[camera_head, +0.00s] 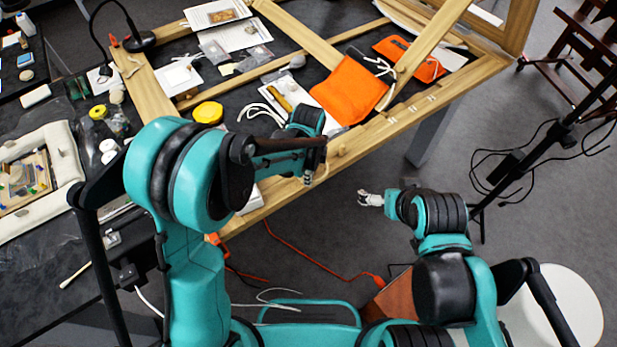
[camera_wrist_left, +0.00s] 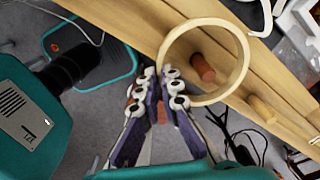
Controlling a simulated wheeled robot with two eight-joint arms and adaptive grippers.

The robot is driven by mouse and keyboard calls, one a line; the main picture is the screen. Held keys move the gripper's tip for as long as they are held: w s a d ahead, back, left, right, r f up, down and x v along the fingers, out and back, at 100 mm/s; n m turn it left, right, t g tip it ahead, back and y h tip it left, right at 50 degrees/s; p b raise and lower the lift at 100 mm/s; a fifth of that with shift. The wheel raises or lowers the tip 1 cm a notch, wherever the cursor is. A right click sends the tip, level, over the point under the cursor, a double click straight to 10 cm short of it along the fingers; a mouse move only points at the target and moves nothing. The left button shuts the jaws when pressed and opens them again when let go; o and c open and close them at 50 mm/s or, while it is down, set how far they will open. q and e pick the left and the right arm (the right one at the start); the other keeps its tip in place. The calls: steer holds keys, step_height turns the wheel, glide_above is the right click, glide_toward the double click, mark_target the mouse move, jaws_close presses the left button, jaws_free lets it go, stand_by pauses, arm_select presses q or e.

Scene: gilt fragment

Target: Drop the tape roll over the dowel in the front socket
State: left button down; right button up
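The tape roll (camera_wrist_left: 243,68) is a thin cream ring in the left wrist view. My left gripper (camera_wrist_left: 160,75) has its fingertips closed on the ring's near edge. A reddish dowel (camera_wrist_left: 203,68) shows through the ring's opening; I cannot tell whether the ring is around it or only above it. A paler wooden peg (camera_wrist_left: 262,109) stands on the same beam, outside the ring. In the head view my left gripper (camera_head: 309,178) is at the beam's front edge, with the roll barely visible. My right gripper (camera_head: 369,199) hangs over the floor, apart from the beam, its fingers too small to read.
The wooden frame (camera_head: 420,100) crosses the dark table. An orange pouch (camera_head: 349,90), a yellow lid (camera_head: 208,112) and papers lie inside and around it. A padded frame (camera_head: 62,150) is at the left. Cables and a stand occupy the floor at the right.

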arm_select(q)
steer(key=shift+f+b, duration=0.5)
steer(key=shift+f, duration=0.15)
steer(key=c, duration=1.7)
jaws_free()
steer(key=shift+r, duration=0.1)
steer(key=shift+r, duration=0.15)
step_height(320, 180, up, 13)
steer(key=p, duration=0.4)
steer(key=s+a+r+n+t, duration=0.2)
steer(key=s+a+n, duration=0.2)
steer(key=a+n, duration=0.1)
steer(key=s+a+r+n+t, duration=0.2)
steer(key=s+a+n, duration=0.3)
steer(key=n, duration=0.3)
steer(key=s+a+r+n+t, duration=0.2)
steer(key=s+a+n+t, duration=0.1)
steer(key=s+a+n, duration=0.2)
steer(key=shift+a+r+n, duration=0.1)
steer(key=shift+a+n, duration=0.8)
steer(key=shift+a, duration=0.1)
